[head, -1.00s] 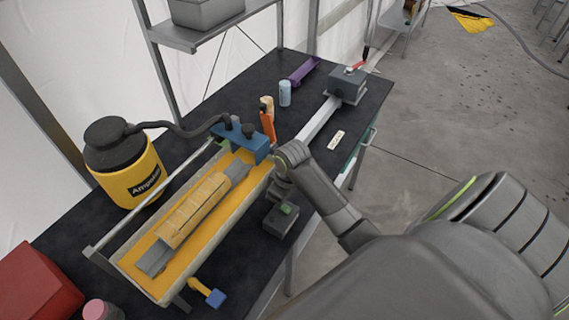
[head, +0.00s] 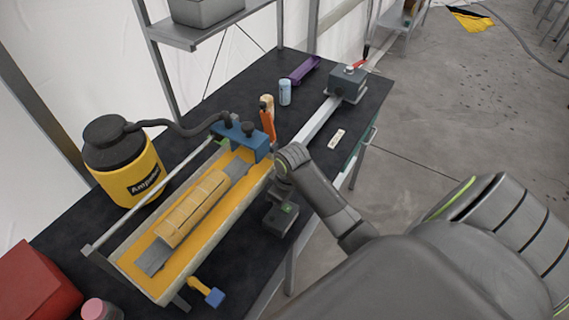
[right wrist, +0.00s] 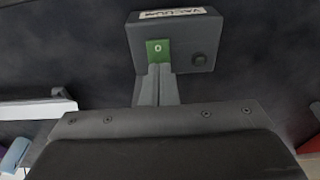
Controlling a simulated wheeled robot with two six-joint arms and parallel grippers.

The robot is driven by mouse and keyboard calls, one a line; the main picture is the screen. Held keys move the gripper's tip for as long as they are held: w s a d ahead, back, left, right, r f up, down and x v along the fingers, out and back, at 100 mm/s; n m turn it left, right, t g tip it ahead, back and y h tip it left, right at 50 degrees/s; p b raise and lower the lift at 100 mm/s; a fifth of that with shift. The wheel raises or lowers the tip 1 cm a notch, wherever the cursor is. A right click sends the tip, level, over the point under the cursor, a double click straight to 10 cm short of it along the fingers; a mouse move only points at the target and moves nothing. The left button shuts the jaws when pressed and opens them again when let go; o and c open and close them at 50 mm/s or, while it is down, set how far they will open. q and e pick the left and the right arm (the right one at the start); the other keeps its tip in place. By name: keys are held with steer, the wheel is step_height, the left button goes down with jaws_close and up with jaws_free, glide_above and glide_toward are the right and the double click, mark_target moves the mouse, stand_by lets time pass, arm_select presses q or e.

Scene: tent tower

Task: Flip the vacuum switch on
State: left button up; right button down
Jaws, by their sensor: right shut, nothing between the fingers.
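The vacuum switch box (head: 279,222) is a small dark grey box on the near edge of the black table. In the right wrist view the box (right wrist: 189,38) carries a "VACUUM" label, a green switch (right wrist: 158,48) marked with a small ring or 0, and a dark round knob. My right gripper (right wrist: 158,72) is shut and empty. Its fingertips overlap the lower edge of the green switch; I cannot tell whether they touch it. In the head view my right wrist hangs over the box and partly hides it. My left gripper is out of view.
A long tray (head: 150,287) with orange lining holds a slatted wooden piece left of the box. A yellow vacuum canister (head: 131,178) with a black hose stands behind it. A grey clamp block (head: 347,86) is at the table's far right. A blue-headed knob (head: 214,297) is at the front.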

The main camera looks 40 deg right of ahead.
steer(key=shift+s+f, duration=0.1)
step_height(320, 180, up, 3)
steer(key=shift+f+p, duration=0.15)
steer(key=shift+p, duration=1)
steer(key=shift+r, duration=2.15)
